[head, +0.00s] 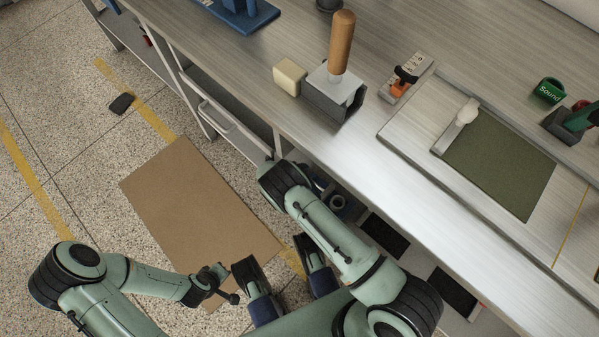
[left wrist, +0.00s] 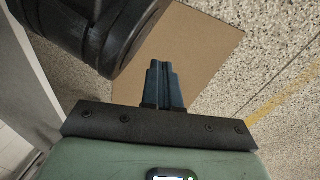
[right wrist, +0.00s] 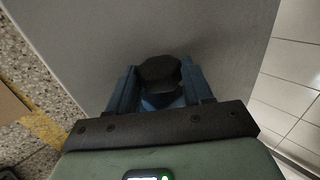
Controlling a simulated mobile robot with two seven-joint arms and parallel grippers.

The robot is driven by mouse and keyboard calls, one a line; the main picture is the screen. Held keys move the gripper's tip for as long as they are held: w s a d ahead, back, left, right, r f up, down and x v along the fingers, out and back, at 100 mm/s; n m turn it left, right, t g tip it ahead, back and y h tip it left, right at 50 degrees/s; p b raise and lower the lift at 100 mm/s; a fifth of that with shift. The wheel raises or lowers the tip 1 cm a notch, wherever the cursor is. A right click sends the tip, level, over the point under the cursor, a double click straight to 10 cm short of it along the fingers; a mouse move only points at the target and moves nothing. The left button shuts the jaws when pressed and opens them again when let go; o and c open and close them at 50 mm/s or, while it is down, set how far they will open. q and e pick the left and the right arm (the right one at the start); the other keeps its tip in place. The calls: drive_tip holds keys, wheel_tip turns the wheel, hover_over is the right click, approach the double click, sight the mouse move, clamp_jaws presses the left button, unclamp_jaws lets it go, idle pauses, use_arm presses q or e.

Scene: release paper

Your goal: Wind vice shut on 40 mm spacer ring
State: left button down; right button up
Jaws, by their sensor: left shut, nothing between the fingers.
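My left gripper (left wrist: 163,85) shows in the left wrist view with its blue fingers shut together and empty, over the brown mat. My right gripper (right wrist: 160,80) shows in the right wrist view with its fingers apart. A dark rounded piece (right wrist: 160,72) sits between its fingertips; I cannot tell whether they grip it. In the head view I cannot make out the right fingers. A blue piece on a flat base (head: 240,15), cut by the top edge, stands on the bench; I cannot tell whether it is the vice. I cannot make out the spacer ring.
The bench (head: 400,170) carries a grey block with a wooden handle (head: 341,45), a cream block (head: 289,77), an orange-and-black fixture (head: 403,80), a green cutting mat (head: 500,165) and a green cup (head: 550,90). The brown mat (head: 200,215) lies on the floor. The bench's front strip is clear.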

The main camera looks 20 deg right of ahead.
drive_tip(key=shift+c, duration=0.9)
drive_tip(key=h+b, duration=0.1)
drive_tip(key=t+h+b, duration=0.1)
drive_tip(key=b, duration=0.1)
drive_tip(key=shift+a+f+b, duration=0.2)
drive_tip(key=shift+f+b, duration=0.1)
drive_tip(key=shift+r+h, duration=0.1)
drive_tip(key=shift+h, duration=0.2)
use_arm(q)
drive_tip(key=s+a+f+g, duration=0.1)
drive_tip(key=s+f+g, duration=0.1)
drive_tip(key=s+f, duration=0.3)
drive_tip(key=shift+s+g, duration=0.4)
drive_tip(key=shift+s, duration=0.75)
use_arm(e)
drive_tip(key=o, duration=0.7)
drive_tip(key=shift+o, duration=0.2)
use_arm(q)
drive_tip(key=shift+w, duration=0.1)
use_arm(e)
drive_tip(key=shift+s+r, duration=0.1)
use_arm(q)
drive_tip(key=w+r+t+p, duration=0.2)
drive_tip(key=w+r+p, duration=0.1)
drive_tip(key=w, duration=0.3)
drive_tip(key=shift+d+r, duration=0.45)
drive_tip(key=shift+r, duration=0.15)
use_arm(e)
drive_tip(key=v, duration=1.3)
